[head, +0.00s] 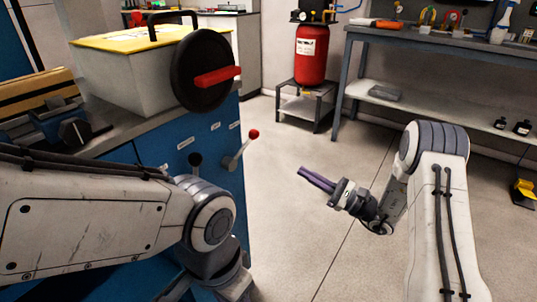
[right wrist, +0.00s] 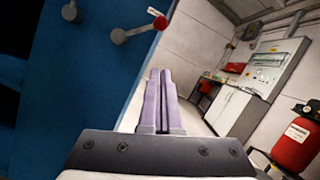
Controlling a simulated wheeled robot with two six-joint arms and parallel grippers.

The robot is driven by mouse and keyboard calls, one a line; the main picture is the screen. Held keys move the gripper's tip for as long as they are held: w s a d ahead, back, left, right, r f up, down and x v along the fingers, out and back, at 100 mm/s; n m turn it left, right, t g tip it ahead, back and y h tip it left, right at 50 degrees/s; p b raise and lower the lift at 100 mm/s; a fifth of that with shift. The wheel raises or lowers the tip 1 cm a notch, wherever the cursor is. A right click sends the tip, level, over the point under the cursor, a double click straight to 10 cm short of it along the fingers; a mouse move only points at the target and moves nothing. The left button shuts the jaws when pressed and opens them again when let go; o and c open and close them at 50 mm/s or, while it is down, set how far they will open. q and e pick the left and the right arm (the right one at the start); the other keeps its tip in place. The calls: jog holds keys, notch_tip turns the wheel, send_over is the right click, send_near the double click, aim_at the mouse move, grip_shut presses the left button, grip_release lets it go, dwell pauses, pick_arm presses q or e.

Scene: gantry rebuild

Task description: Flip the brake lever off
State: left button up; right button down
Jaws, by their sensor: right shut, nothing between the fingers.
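A metal lever (head: 238,153) with a red ball knob sticks out from the side of the blue cabinet and slants up to the right. It also shows at the top of the right wrist view (right wrist: 138,30), with its round pivot on the blue panel. A lever with a dark knob (head: 195,159) sits to its left. The labels near them are too small to read. My right gripper (head: 302,173) is shut and empty, right of the red-knobbed lever and apart from it. Its purple fingers lie together in the right wrist view (right wrist: 160,77). My left gripper is out of view.
A black handwheel (head: 190,84) with a red handle stands out above the levers. The blue cabinet (head: 215,150) bears a grey box with a yellow lid (head: 140,38). A red tank (head: 311,55) and a workbench (head: 430,40) stand behind. The floor around my right gripper is clear.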

aim_at(244, 149)
jog(key=shift+a+r, duration=0.1)
jog(key=shift+a, duration=0.05)
pick_arm(q)
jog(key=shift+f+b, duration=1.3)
jog(key=shift+b, duration=0.05)
pick_arm(e)
jog(key=s+r+x, duration=0.1)
jog(key=r+x, duration=0.1)
jog(key=x, duration=1)
jog(key=shift+a+r, duration=0.2)
jog(key=shift+r, duration=0.15)
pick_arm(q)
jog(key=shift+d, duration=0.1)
